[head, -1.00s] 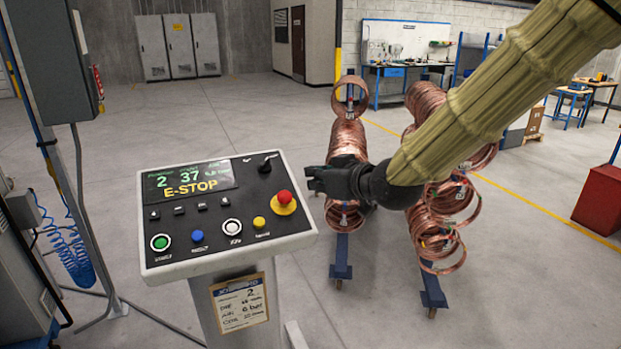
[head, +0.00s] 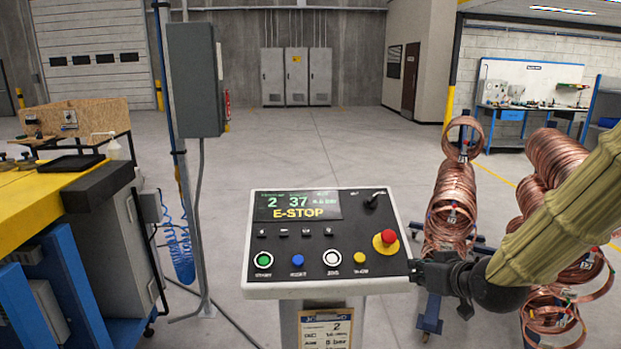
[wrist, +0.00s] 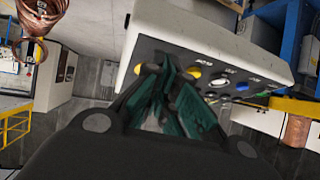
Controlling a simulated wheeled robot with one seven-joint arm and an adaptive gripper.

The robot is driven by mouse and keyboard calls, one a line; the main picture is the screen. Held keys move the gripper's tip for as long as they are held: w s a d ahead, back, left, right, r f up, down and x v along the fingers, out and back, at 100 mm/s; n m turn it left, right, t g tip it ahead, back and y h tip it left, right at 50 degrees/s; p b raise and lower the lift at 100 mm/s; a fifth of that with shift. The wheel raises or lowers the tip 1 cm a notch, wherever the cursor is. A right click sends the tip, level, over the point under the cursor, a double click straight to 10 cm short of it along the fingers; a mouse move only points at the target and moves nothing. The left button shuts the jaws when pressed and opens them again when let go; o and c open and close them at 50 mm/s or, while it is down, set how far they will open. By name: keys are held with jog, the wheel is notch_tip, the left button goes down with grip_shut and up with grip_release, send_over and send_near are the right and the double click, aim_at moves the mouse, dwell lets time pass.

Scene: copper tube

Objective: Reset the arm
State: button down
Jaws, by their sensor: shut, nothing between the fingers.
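My arm, in a tan padded sleeve, comes in from the right of the head view. My gripper (head: 418,270) is at the right edge of the control panel (head: 275,291), beside its lower right corner. In the wrist view my gripper (wrist: 172,82) has its green fingers shut and empty, with the panel (wrist: 215,28) beyond them. The display (head: 297,206) reads E-STOP. The panel carries a red mushroom button (head: 388,238) on a yellow base, and green, blue, white and yellow buttons. I cannot tell whether the fingers touch the panel.
Copper coils hang on a rack (head: 454,195) right of the panel, with more coils (head: 560,160) behind my arm. A yellow-topped bench (head: 45,205) stands at the left. A grey box (head: 195,80) on a post stands behind the panel. The floor (head: 330,140) beyond is clear.

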jog(key=s+f+m+g+h, duration=0.15)
jog(key=s+f, duration=0.35)
jog(key=f, duration=0.5)
jog(key=s+a+f+g, duration=0.1)
jog(key=s+f+g, duration=0.25)
jog(key=f, duration=0.65)
jog(key=s+f+m+g, duration=0.1)
jog(key=s+f, duration=0.4)
jog(key=f, duration=0.5)
jog(key=s+f+g+h, duration=0.1)
jog(key=s+f+g, duration=0.1)
jog(key=s+f, duration=0.6)
jog(key=s+f+g, duration=0.3)
jog(key=s+f, duration=0.6)
jog(key=s, duration=0.7)
jog(key=shift+s+a+h, duration=0.15)
jog(key=shift+a+h, duration=0.2)
jog(key=shift+a, duration=0.1)
jog(key=shift+m, duration=0.25)
